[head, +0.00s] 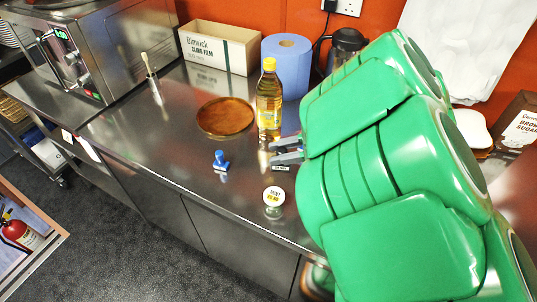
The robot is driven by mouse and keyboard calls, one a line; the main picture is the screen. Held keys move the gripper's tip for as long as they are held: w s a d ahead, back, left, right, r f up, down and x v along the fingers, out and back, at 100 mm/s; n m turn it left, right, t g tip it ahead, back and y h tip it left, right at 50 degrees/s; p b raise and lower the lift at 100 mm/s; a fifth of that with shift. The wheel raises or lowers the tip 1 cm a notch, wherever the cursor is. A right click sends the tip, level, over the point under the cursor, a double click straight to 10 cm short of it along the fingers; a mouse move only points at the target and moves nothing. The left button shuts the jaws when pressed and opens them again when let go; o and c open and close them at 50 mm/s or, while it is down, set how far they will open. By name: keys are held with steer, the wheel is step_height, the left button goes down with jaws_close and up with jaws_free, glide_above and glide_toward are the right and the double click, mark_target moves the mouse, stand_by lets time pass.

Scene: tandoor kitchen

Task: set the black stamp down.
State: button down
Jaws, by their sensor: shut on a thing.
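My gripper (275,153) reaches in from the right over the steel counter, below the oil bottle in the picture. It is shut on a small dark thing with a pale label, which I take to be the black stamp (282,168). Most of the stamp is hidden by the fingers and my green arm. I cannot tell whether its base touches the counter (165,130). A blue stamp (220,160) stands upright on the counter to the left of my gripper, apart from it.
A round pot labelled mint (274,197) stands just below my gripper. An oil bottle (268,100) and a round wooden board (225,117) are above it. A blue paper roll (286,64) and a cling film box (219,48) stand along the wall. The counter left of the blue stamp is clear.

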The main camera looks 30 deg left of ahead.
steer(key=shift+w+a+f, duration=2.05)
steer(key=shift+w+f, duration=0.25)
steer(key=shift+w+a+f, duration=2.05)
steer(key=shift+w+f, duration=0.25)
steer(key=shift+f, duration=1.55)
steer(key=shift+f, duration=0.15)
steer(key=c, duration=0.9)
jaws_free()
steer(key=shift+w+d+r, duration=0.1)
steer(key=shift+r, duration=0.1)
steer(key=v, duration=1.1)
steer(key=shift+d, duration=0.3)
